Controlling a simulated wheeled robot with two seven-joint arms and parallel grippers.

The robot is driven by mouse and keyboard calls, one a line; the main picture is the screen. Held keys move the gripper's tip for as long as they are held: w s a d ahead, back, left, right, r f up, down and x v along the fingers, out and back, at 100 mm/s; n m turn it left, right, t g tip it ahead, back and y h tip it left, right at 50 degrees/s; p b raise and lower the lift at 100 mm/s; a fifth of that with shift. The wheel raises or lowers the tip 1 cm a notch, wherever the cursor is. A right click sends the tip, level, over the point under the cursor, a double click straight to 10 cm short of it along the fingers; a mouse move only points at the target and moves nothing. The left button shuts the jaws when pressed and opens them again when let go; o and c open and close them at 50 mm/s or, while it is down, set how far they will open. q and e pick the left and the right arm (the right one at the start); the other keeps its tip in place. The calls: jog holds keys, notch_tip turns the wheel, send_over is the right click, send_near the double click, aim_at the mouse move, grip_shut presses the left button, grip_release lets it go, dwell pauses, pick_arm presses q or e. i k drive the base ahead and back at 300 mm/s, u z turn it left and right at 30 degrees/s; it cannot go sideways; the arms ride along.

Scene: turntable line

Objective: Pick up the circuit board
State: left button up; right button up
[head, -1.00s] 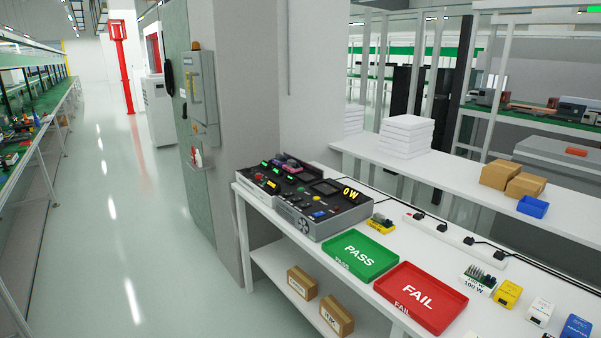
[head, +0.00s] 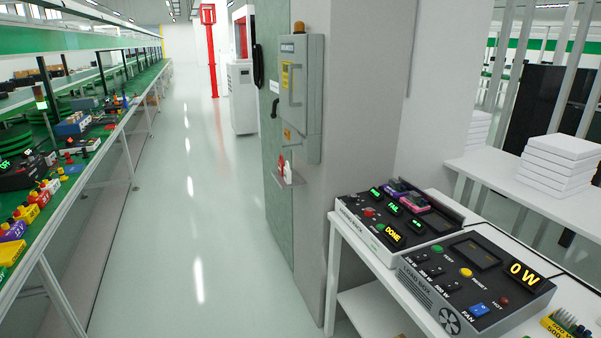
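I cannot clearly make out a circuit board in the head view. A small purple piece (head: 397,187) and a pink piece (head: 414,203) sit on the black test box (head: 385,228), whose display reads DONE. They are too small to tell whether either one is a circuit board. Neither of my grippers shows in the view.
The load box (head: 475,283), reading 0 W, stands beside the test box on the white table (head: 345,245). A green-topped line (head: 75,185) with several small coloured devices runs along the left. The pale floor aisle (head: 190,240) between is clear.

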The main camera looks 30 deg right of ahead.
aim_at(394, 187)
jog(key=u, duration=0.05)
jog(key=i, duration=1.95)
jog(key=z, duration=1.35)
jog(key=i, duration=1.15)
jog(key=z, duration=0.9)
